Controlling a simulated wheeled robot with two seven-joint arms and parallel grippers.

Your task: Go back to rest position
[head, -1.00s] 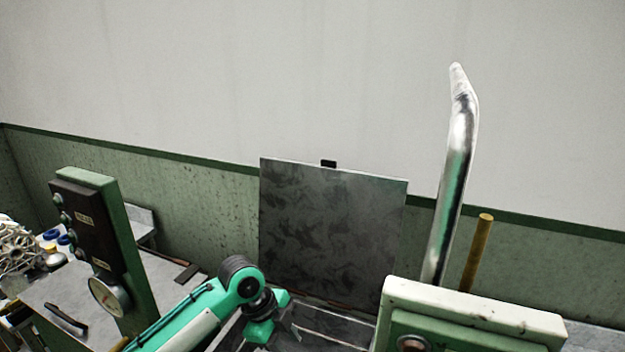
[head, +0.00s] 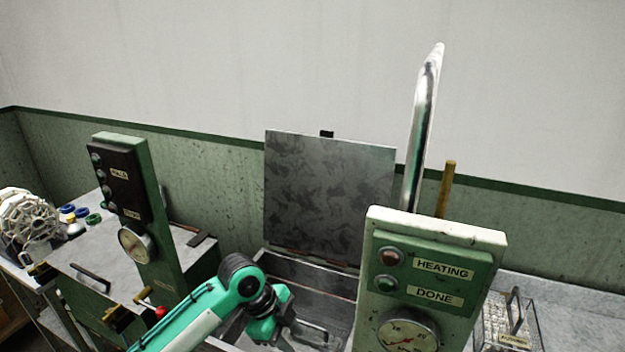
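My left gripper (head: 318,334) is at the lower middle of the head view, at the end of a green arm that comes in from the lower left. It is over the open metal basin (head: 305,272). Its fingers are small and partly hidden, so I cannot tell if they are open or shut. My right gripper is not in view.
A green panel (head: 440,245) labelled HEATING and DONE, with a gauge, stands right of the basin. A dark panel (head: 120,180) with a gauge stands left. The raised metal lid (head: 328,195) is behind. A tall steel pipe (head: 422,120) rises behind the right panel. A wire basket (head: 510,325) sits at right.

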